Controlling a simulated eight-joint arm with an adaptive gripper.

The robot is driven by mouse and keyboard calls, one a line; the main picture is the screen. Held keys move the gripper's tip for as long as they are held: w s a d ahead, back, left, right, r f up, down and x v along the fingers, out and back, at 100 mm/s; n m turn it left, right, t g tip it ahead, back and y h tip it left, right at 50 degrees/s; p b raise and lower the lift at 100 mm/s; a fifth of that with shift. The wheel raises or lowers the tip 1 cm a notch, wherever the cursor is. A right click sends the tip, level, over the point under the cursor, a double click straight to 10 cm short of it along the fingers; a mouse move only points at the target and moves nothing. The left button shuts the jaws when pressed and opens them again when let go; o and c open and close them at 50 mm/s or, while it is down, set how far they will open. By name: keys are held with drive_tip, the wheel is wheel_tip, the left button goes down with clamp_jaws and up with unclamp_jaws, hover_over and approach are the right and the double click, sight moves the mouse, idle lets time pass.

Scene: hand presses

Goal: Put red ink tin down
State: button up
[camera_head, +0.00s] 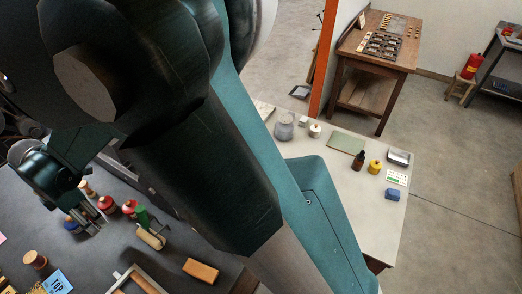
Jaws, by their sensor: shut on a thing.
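My gripper (97,222) is at the lower left, low over the dark bench, with its fingers pointing down. It is shut on what looks like the red ink tin (105,203), which shows as a small red shape beside the fingers. The fingers partly hide it, and I cannot tell whether it touches the bench. Another red round item (129,207) is just to its right.
A blue item (71,225) is close left of the fingers. A green-handled roller (150,236), an orange block (201,270), a wooden pot (36,259) and a blue card (57,282) lie on the dark bench (95,262). My arm hides much of the middle.

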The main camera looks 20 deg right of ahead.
wheel_tip(320, 180, up, 17)
drive_tip(key=w+d+m+b, duration=0.1)
drive_tip(key=w+d+m, duration=0.2)
drive_tip(key=w+d, duration=0.55)
drive_tip(key=w+d+m+b, duration=0.15)
drive_tip(key=w+d, duration=0.25)
drive_tip(key=d, duration=0.9)
drive_tip(key=w+d+m+b, duration=0.1)
drive_tip(key=w+d+m, duration=0.3)
drive_tip(key=w+d, duration=0.45)
drive_tip(key=d+m+b, duration=0.3)
drive_tip(key=d+m, duration=0.6)
drive_tip(key=d, duration=3)
wheel_tip(320, 180, down, 27)
drive_tip(key=shift+s+d+f, duration=0.15)
drive_tip(key=shift+s+f, duration=0.05)
drive_tip(key=shift+s, duration=0.05)
drive_tip(key=shift+f+b, duration=0.5)
drive_tip(key=shift+f, duration=2.6)
